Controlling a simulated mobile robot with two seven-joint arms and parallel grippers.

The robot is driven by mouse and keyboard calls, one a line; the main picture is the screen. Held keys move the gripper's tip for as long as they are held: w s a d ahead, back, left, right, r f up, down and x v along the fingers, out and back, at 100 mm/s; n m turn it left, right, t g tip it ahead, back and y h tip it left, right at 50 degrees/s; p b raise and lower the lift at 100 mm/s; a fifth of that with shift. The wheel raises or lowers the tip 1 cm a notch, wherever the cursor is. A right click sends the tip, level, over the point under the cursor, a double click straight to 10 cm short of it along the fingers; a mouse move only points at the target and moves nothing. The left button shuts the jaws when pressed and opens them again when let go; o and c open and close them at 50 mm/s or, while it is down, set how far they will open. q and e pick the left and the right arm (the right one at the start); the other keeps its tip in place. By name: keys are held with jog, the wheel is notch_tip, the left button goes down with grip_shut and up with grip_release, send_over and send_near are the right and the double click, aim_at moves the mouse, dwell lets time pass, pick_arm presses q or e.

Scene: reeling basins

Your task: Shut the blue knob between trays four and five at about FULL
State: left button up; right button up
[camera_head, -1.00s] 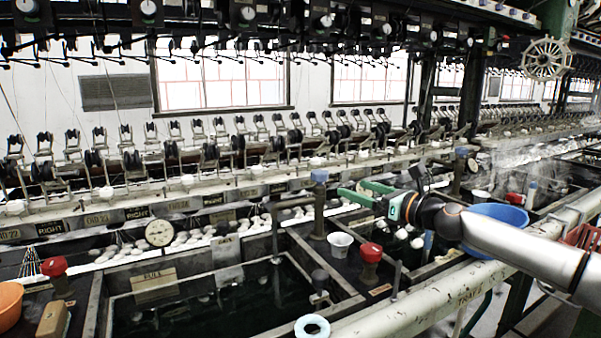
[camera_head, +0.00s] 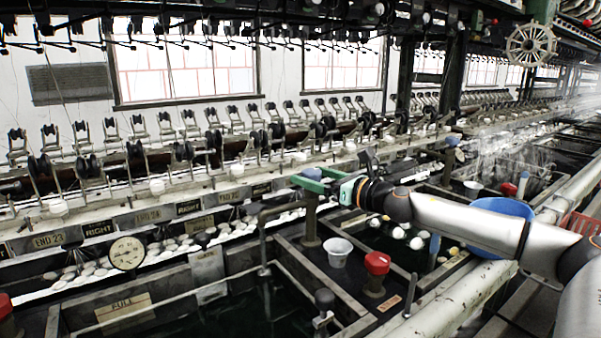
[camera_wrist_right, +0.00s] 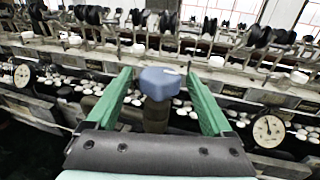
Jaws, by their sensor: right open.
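The blue knob (camera_head: 312,174) tops a dark upright post beside the basins, partly hidden by my right gripper in the head view. In the right wrist view the blue knob (camera_wrist_right: 160,82) stands between the two green fingers, with a gap on each side. My right gripper (camera_head: 309,180) is open around the knob and does not look closed on it. It also shows in the wrist view (camera_wrist_right: 158,76). A tilted FULL sign (camera_head: 122,308) is at the near tray's edge. My left gripper is out of view.
A red knob (camera_head: 377,263) and a white cup (camera_head: 339,252) stand on the divider near the post. A blue bowl (camera_head: 500,215) is behind my right forearm. A round gauge (camera_head: 127,253) is at left. Bent pipes cross near the post.

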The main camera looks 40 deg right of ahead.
jog(key=shift+w, duration=0.3)
jog(key=shift+r, duration=0.1)
grip_shut()
dwell(0.5)
